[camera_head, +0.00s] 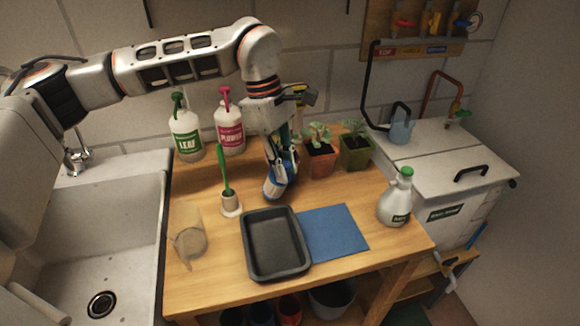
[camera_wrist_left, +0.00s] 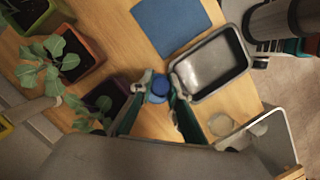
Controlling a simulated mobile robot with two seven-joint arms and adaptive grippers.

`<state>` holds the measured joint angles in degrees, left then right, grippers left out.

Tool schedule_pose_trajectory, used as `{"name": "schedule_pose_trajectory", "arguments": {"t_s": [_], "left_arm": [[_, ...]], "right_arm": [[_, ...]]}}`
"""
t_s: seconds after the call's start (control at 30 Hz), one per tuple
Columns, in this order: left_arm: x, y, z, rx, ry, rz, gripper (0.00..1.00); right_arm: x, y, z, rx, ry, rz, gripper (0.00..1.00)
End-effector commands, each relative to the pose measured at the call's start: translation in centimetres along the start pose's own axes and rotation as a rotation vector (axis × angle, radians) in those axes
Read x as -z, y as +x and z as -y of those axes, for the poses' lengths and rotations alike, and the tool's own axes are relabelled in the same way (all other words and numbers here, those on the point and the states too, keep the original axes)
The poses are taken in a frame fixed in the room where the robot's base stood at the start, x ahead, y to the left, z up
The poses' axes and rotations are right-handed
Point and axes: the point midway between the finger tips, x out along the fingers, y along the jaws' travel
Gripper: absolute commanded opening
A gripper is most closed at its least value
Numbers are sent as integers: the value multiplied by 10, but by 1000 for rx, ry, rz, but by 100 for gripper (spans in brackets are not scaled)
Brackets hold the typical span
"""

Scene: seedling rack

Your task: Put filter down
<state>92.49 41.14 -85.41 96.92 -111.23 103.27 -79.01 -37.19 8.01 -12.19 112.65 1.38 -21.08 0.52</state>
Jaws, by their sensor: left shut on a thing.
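My left gripper (camera_head: 280,178) is shut on the filter (camera_head: 274,188), a small whitish cylinder with a blue end, held tilted over the wooden bench. In the left wrist view, the filter's round blue end (camera_wrist_left: 158,86) shows between the fingertips of my left gripper (camera_wrist_left: 161,84). The fingers hide part of it. Whether it touches the bench cannot be told. The dark tray (camera_head: 275,244) and the flat blue mat (camera_head: 334,233) lie in front of it. A dark, teal-edged part at the upper right of the wrist view may be my right gripper; its jaws are unclear.
Potted seedlings (camera_head: 320,158) stand just right of my left gripper. A green-handled brush in a holder (camera_head: 230,205) and a clear jug (camera_head: 188,238) stand left. Two pump bottles (camera_head: 186,135) are behind. A white bottle (camera_head: 396,198) stands right. The sink (camera_head: 110,225) borders the bench.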

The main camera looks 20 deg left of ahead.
Motion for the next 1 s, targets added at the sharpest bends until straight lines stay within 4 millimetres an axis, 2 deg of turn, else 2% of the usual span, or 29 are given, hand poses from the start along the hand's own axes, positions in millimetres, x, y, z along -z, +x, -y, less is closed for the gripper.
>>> {"name": "schedule_pose_trajectory", "arguments": {"t_s": [0.1, 0.23, 0.67, 0.7, 0.77, 1.0], "left_arm": [[3, 9, -15, 2, -2, 0, 0], [6, 19, -24, 2, 1, 1, 0], [8, 23, -26, 1, 0, 0, 0], [8, 24, -26, 1, 1, 0, 19], [8, 24, -26, 1, 1, 0, 33], [8, 24, -26, 1, 1, 0, 33]], "right_arm": [[0, 0, 0, 0, 0, -1, 40], [0, 0, 0, 0, 0, -1, 40], [-4, 1, 0, 1, 0, 7, 40], [-4, 1, 0, 1, 0, 7, 40], [-4, 1, 0, 1, 0, 7, 40], [-4, 1, 0, 1, 0, 6, 40]]}}
